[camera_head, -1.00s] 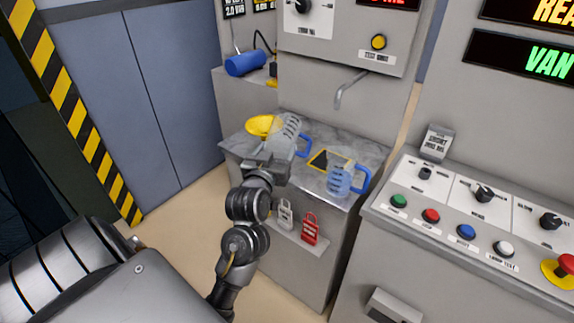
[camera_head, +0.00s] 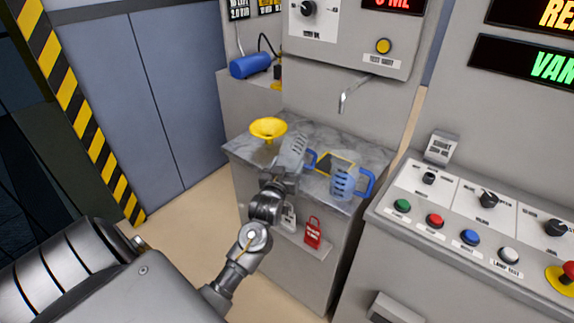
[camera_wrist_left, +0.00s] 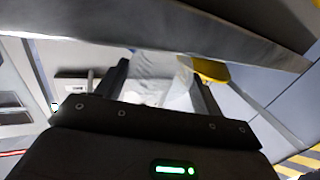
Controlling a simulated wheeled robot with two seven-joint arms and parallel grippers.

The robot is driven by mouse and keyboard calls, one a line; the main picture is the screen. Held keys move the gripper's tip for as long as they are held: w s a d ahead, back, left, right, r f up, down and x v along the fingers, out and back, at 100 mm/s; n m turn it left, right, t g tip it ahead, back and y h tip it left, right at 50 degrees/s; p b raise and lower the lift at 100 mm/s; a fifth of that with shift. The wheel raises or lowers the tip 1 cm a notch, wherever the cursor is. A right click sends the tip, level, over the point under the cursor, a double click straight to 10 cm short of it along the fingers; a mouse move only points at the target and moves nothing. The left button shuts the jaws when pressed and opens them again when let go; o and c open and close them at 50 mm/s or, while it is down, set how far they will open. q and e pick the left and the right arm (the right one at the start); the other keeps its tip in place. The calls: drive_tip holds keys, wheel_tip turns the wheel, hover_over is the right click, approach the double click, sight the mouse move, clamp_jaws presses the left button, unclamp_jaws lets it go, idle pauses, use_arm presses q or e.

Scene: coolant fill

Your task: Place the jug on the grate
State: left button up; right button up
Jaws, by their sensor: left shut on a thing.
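My left gripper (camera_head: 280,174) is shut on a clear jug (camera_head: 294,147) with a blue handle (camera_head: 311,159). The jug is over the left part of the grey counter; I cannot tell whether it touches it. In the left wrist view the pale, see-through jug (camera_wrist_left: 165,72) shows between the two dark fingers. The grate (camera_head: 338,161), dark with a yellow border, lies to the right of the held jug and is partly hidden. A second clear jug (camera_head: 343,184) with a blue handle stands at its front right. My right gripper is not in view.
A yellow funnel (camera_head: 268,128) is behind and left of the held jug. A spout (camera_head: 352,91) hangs from the wall above the counter (camera_head: 385,152). A red padlock (camera_head: 313,231) is on the counter's front. A control panel (camera_head: 470,212) stands at the right.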

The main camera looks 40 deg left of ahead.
use_arm(q)
drive_tip(key=shift+f, duration=0.15)
drive_tip(key=o, duration=1.1)
